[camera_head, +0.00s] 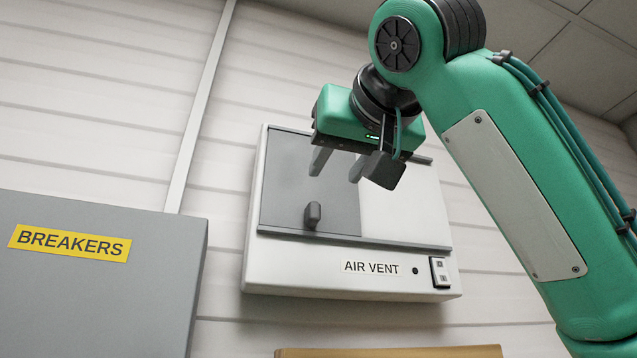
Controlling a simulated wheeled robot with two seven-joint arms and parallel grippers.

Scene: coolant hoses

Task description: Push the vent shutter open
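The white air vent box (300,275) is on the wall in the middle of the view, labelled AIR VENT. Its dark grey shutter (285,195) fills the left part of the framed front, with a small dark knob (312,215) low on it. My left gripper is not in view.
A grey cabinet labelled BREAKERS (100,300) stands at lower left. A switch (440,272) and a small dark button are at the vent's lower right. A tan edge (390,352) shows at the bottom. My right arm covers the right side.

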